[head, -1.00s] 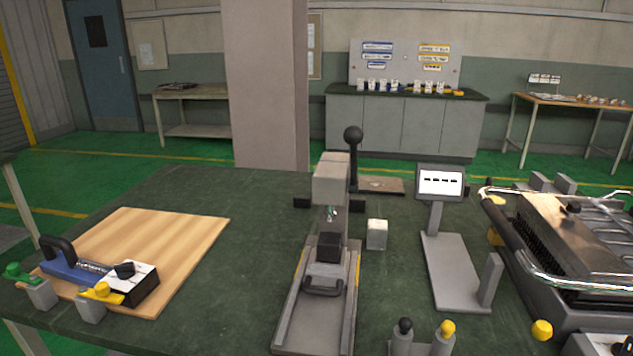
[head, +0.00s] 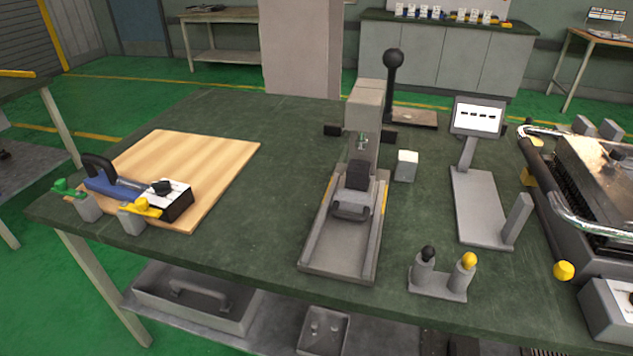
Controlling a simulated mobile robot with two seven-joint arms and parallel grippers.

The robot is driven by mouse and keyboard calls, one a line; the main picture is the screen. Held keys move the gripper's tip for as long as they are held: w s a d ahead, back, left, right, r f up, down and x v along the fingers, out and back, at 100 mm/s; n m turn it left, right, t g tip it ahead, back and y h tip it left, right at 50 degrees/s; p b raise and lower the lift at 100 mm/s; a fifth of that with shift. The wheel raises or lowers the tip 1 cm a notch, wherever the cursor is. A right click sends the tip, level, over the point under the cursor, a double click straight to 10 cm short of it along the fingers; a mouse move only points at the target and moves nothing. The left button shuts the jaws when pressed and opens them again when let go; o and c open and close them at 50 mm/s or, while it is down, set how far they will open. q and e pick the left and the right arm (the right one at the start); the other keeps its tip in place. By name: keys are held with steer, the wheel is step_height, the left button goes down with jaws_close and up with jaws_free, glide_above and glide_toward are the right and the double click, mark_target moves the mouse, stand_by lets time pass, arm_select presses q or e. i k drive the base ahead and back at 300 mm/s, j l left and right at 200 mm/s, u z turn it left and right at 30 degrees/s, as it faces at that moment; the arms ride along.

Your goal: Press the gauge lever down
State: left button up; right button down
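The gauge stands near the middle of the green-topped table as a grey press-like device (head: 367,105) on a long channel-shaped base (head: 335,245). Its lever (head: 391,75), a dark rod with a black ball knob on top, stands upright behind the right side of the grey head. A dark block with a handle (head: 352,208) sits in the base under the head. Neither of my grippers is in view.
A display on a grey stand (head: 478,120) and a small white-topped block (head: 405,166) are right of the gauge. A holder with black and yellow knobs (head: 440,281) is in front. A wooden board (head: 215,160) with a blue-handled tool (head: 125,183) lies left. Table between is clear.

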mark_target(563, 270)
steer(key=z, duration=1.35)
